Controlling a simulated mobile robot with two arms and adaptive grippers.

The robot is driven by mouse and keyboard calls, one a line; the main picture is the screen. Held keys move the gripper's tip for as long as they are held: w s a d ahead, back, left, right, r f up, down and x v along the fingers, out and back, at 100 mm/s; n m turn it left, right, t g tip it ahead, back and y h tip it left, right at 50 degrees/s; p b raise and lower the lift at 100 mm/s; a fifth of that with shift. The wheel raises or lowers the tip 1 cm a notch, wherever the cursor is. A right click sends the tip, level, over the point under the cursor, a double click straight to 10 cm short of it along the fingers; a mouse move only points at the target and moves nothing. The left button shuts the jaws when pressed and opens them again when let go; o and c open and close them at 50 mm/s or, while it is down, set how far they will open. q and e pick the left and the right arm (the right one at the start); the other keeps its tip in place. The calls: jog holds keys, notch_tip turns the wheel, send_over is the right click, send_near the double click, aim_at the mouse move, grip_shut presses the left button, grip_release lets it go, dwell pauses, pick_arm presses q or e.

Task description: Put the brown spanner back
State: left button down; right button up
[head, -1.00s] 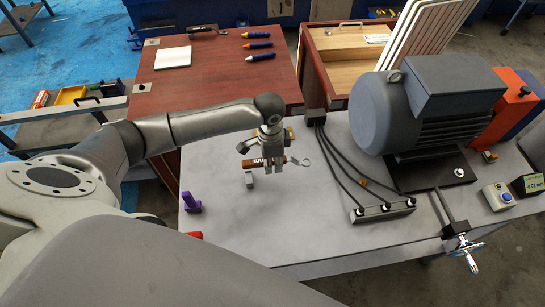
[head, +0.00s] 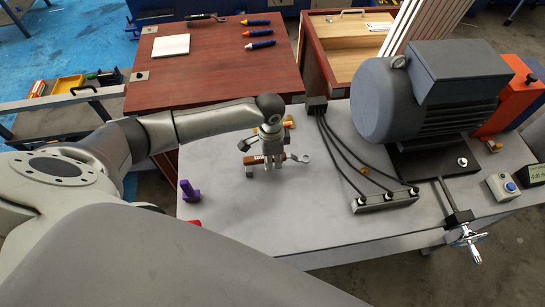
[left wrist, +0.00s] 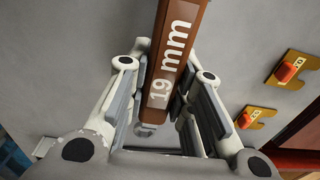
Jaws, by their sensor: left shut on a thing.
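The brown spanner has a brown handle (head: 256,160) and a bright metal end (head: 304,158) pointing right. In the left wrist view its brown handle (left wrist: 172,55), lettered "19 mm", runs between my finger pads. My left gripper (head: 273,164) is shut on the handle, over the grey bench near its left part. The left wrist view shows the gripper (left wrist: 167,92) with a pad on each side of the handle. I cannot tell whether the spanner touches the bench. My right gripper is not in view.
A purple piece (head: 188,191) stands at the bench's left edge. Two brass pieces with red parts (left wrist: 290,70) (left wrist: 250,117) lie near the gripper. Bare bench lies in front of the spanner.

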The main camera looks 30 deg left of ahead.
pick_arm(q)
jog(key=shift+f+b, duration=0.4)
jog(key=shift+f, duration=0.65)
jog(key=c, duration=1.2)
grip_release()
jog(key=shift+o, duration=0.2)
jog(key=o, duration=0.4)
jog(key=shift+o, duration=0.2)
jog(key=shift+r, duration=0.1)
